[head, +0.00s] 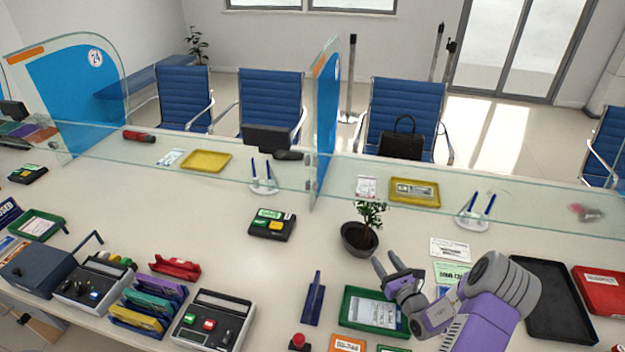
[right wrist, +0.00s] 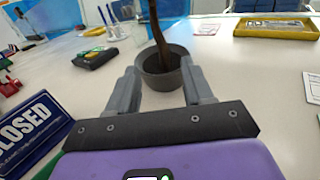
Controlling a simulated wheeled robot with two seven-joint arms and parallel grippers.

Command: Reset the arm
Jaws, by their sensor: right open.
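My right gripper (head: 392,267) is open and empty above the counter, its arm coming in from the lower right of the head view. Its two fingers also show in the right wrist view (right wrist: 157,90), spread apart, with the grey pot of a small plant (right wrist: 163,72) beyond them. In the head view the potted plant (head: 360,237) stands just behind the fingertips, apart from them as far as I can tell. A green tray (head: 350,311) lies under the gripper, partly covered by it. My left gripper is not in view.
A glass screen (head: 470,198) runs along the counter's far side.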

